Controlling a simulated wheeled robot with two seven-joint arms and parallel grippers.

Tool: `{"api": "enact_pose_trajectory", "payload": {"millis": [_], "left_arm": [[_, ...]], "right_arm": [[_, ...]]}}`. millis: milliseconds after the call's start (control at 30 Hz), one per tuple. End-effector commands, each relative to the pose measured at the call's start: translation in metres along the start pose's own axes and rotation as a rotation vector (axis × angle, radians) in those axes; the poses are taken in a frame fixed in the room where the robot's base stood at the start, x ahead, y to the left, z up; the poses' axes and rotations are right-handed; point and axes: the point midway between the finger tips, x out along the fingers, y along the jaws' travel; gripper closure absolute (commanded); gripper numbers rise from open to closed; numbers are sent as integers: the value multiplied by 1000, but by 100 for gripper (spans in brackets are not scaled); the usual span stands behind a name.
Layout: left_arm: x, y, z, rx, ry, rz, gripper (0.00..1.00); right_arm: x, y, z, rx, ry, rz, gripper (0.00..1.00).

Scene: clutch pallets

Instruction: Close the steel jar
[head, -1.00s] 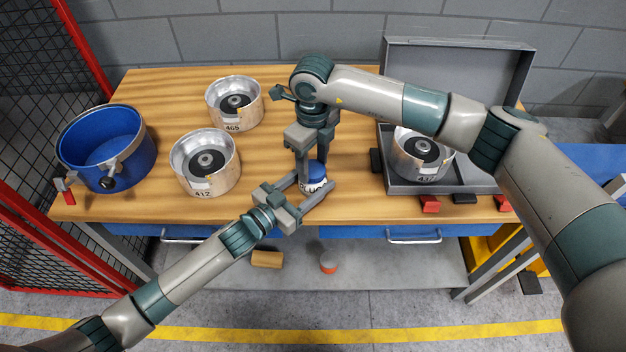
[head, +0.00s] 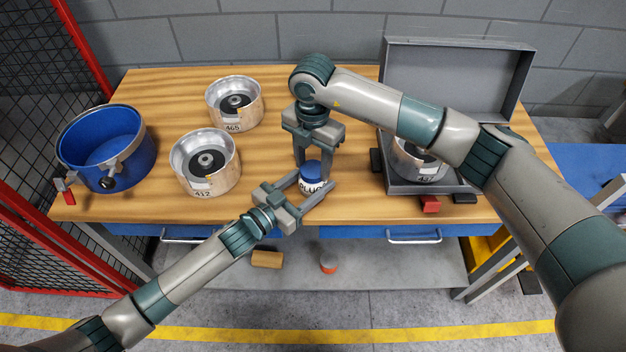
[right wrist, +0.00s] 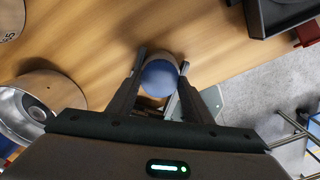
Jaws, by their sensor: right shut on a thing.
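The steel jar (head: 312,187) stands near the table's front edge, upright, with a dark-lettered white label and a blue lid (head: 313,170) on top. The lid also shows as a blue disc in the right wrist view (right wrist: 160,78). My right gripper (head: 314,165) points down from above and is shut on the lid, one finger on each side. My left gripper (head: 312,183) reaches in from the front left, its fingers flanking the jar's body, shut on it. Whether the lid is fully seated cannot be seen.
Two silver drums (head: 205,162) (head: 234,103) stand left of the jar, and a blue pot (head: 106,150) is at the far left. An open grey case (head: 455,75) holding another drum (head: 415,162) is at the right. The wooden table (head: 260,205) is clear between drums and jar.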

Motion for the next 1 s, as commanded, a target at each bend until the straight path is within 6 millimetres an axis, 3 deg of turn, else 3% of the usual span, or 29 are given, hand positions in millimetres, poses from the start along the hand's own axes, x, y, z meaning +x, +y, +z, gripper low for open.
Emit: {"api": "enact_pose_trajectory", "payload": {"millis": [67, 100, 200, 667, 1000], "left_arm": [[0, 1, 0, 0, 0, 2, 100], [0, 1, 0, 0, 0, 2, 100], [0, 1, 0, 0, 0, 2, 100], [0, 0, 0, 0, 0, 1, 100], [0, 0, 0, 0, 0, 0, 100]], "right_arm": [[0, 0, 0, -3, -1, 1, 81], [0, 0, 0, -3, -1, 1, 52], [0, 0, 0, -5, -1, 1, 32], [-7, 0, 1, -6, -2, 1, 32], [-54, 1, 1, -7, -2, 3, 32]]}}
